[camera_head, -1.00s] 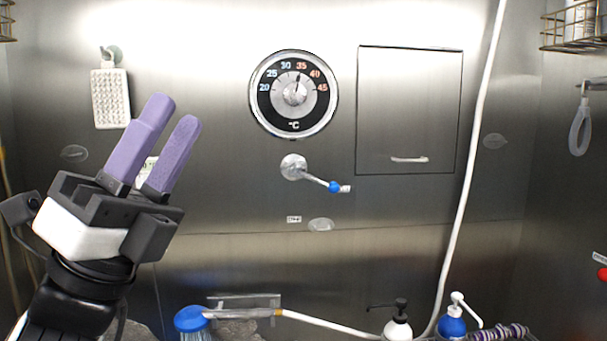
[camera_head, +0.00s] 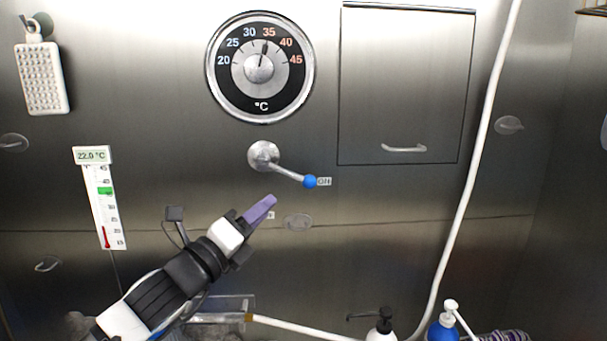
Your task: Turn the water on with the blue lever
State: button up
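The lever (camera_head: 284,173) is a metal arm with a blue ball end (camera_head: 310,181), mounted on a round hub (camera_head: 263,155) on the steel wall. It slants down to the right, with its blue end beside a small label (camera_head: 324,181) that seems to read ON. My gripper (camera_head: 266,204) has purple fingers, seen edge-on and overlapping, so the gap between them cannot be told. It points up and right, below and left of the blue end in the picture, and appears apart from the lever. A second small label (camera_head: 271,215) is partly covered by my fingertips.
A temperature dial (camera_head: 260,67) is above the lever, its pointer near 35. A thermometer (camera_head: 101,200) reading 22.0 °C hangs at left. A closed panel (camera_head: 405,85) and a white hose (camera_head: 470,170) are at right. Pump bottles (camera_head: 444,328) stand below.

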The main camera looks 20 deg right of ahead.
aim_at(301, 179)
jog(key=p+x, duration=0.5)
jog(key=x, duration=0.6)
jog(key=shift+d+r, duration=0.15)
jog(key=shift+r, duration=0.05)
jog(key=shift+w+d, duration=0.35)
jog(key=shift+d, duration=0.05)
grip_shut()
